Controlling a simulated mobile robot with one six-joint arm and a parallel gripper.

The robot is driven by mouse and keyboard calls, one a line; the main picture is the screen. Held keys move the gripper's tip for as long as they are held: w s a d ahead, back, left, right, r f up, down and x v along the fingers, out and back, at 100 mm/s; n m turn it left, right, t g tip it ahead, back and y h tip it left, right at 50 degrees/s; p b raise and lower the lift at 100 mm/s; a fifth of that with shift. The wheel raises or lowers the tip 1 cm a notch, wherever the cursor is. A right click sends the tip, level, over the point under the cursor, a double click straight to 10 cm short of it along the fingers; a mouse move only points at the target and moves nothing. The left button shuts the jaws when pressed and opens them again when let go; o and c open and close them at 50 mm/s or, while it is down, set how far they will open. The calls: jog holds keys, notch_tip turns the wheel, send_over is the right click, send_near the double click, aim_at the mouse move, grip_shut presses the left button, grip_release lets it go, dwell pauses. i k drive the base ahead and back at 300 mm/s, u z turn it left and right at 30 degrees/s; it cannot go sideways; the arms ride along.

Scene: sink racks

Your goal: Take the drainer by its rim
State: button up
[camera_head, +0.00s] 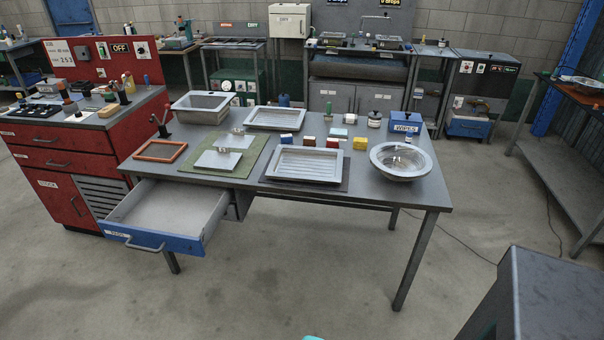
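A rectangular metal tray with a ribbed floor and a raised rim (305,178) lies on a dark mat near the front middle of the grey table; it looks like a drainer. A similar rectangular tray (274,118) lies farther back. A round, shiny metal bowl with a wide rim (400,174) sits at the table's right end. I cannot tell for certain which of these is the drainer. Their rims show no grip on them.
A drawer with a blue front (148,241) stands open at the table's front left. A deep grey basin (203,115), a green mat (190,168), an orange frame (160,151) and several small coloured blocks (334,143) are on the table. Floor in front is clear.

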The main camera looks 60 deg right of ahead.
aim_at(296, 164)
jog(key=z, duration=0.25)
jog(key=k, duration=1.15)
jog(key=z, duration=0.3)
jog(key=i, duration=0.75)
